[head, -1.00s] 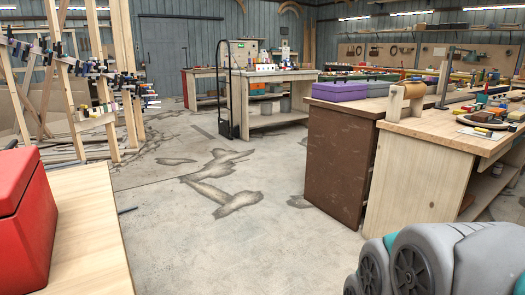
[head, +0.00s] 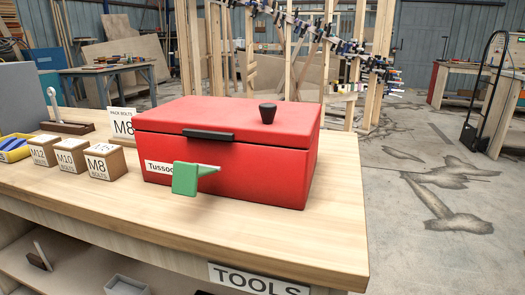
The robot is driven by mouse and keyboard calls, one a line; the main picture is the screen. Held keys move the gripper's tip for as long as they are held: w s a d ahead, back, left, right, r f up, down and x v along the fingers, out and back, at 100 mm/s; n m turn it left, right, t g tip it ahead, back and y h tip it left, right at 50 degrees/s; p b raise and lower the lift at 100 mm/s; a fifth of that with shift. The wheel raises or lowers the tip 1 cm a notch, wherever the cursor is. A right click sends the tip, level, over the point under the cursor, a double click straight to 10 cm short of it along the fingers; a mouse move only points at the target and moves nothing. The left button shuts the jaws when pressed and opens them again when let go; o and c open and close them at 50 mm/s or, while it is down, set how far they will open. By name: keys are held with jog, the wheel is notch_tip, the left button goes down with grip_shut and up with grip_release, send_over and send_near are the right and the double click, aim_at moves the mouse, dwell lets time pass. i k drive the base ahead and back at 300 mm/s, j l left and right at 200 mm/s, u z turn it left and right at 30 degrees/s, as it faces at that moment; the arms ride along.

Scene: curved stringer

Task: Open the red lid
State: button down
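The red lid (head: 230,117) sits closed on a red box (head: 255,173) on a wooden workbench. A dark round knob (head: 268,112) stands on top of the lid, towards its right. A black bar handle (head: 209,135) is at the lid's front edge. A white label, partly covered, is on the box front. A small green piece with a pale pointed end (head: 188,179) is in front of the box and covers part of the label. I cannot tell whether it touches the box. My gripper is not in view.
Wooden blocks (head: 104,162) labelled M8, M10 and M12 stand left of the box. A white M8 card (head: 123,123) is behind them. A yellow and blue item (head: 14,148) lies far left. The bench's front strip (head: 290,238) is bare. Open floor (head: 440,230) lies right.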

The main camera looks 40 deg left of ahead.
aim_at(282, 124)
jog(key=u, duration=0.45)
jog(key=k+u, duration=0.1)
jog(key=u, duration=0.3)
jog(key=l+u, duration=0.1)
jog(key=u, duration=0.35)
jog(key=k+u, duration=0.1)
jog(key=u, duration=0.75)
jog(key=k+j+u, duration=0.25)
